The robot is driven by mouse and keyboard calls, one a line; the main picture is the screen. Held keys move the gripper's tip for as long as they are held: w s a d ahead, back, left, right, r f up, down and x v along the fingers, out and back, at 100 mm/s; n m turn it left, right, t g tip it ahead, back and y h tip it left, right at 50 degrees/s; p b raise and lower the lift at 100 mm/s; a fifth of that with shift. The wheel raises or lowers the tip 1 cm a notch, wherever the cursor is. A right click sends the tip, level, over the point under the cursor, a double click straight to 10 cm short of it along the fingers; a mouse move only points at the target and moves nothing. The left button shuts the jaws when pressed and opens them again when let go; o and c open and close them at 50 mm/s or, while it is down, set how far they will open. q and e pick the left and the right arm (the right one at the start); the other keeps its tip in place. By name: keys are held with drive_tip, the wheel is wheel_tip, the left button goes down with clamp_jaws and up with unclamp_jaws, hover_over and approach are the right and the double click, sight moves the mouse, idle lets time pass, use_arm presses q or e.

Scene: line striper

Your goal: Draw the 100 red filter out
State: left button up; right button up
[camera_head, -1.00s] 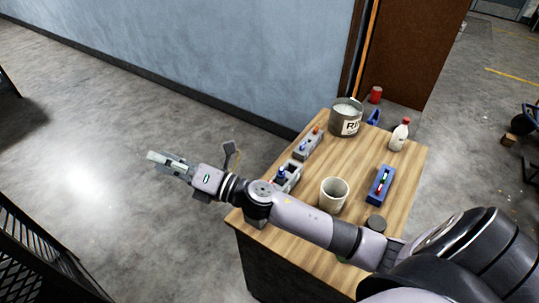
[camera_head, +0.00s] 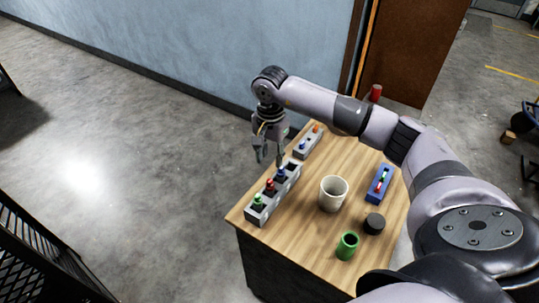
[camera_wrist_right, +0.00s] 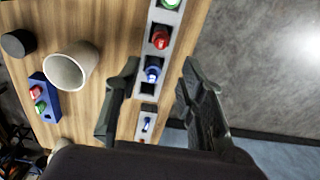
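A red-topped filter (camera_head: 269,186) stands in a long grey rack (camera_head: 262,215) near the table's left edge, between a green-topped one (camera_head: 258,200) and a blue-topped one (camera_head: 281,173). In the wrist view the red one (camera_wrist_right: 160,38) shows beyond my fingertips, and the blue one (camera_wrist_right: 153,73) shows between the fingers. No number is readable on them. My right gripper (camera_head: 269,158) points down above the rack's far end, open and empty, apart from the red piece; its two fingers also show in the wrist view (camera_wrist_right: 160,75). My left gripper is out of view.
A white cup (camera_head: 333,194), a dark round piece (camera_head: 374,223) and a green cylinder (camera_head: 347,246) stand right of the rack. A blue holder (camera_head: 375,194) carries red and green pieces. A smaller grey block (camera_head: 308,145) lies behind. My arm hides the back right.

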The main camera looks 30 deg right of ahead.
sight(270, 181)
drive_tip(key=shift+a+f+b, duration=0.1)
drive_tip(key=shift+f+b, duration=0.25)
drive_tip(key=shift+f, duration=0.4)
wheel_tip(270, 181, down, 7)
drive_tip(key=b, duration=0.4)
drive_tip(key=shift+f+b, duration=0.8)
drive_tip(key=shift+b, duration=0.1)
drive_tip(key=shift+c, duration=0.3)
drive_tip(key=shift+r, duration=0.1)
clamp_jaws()
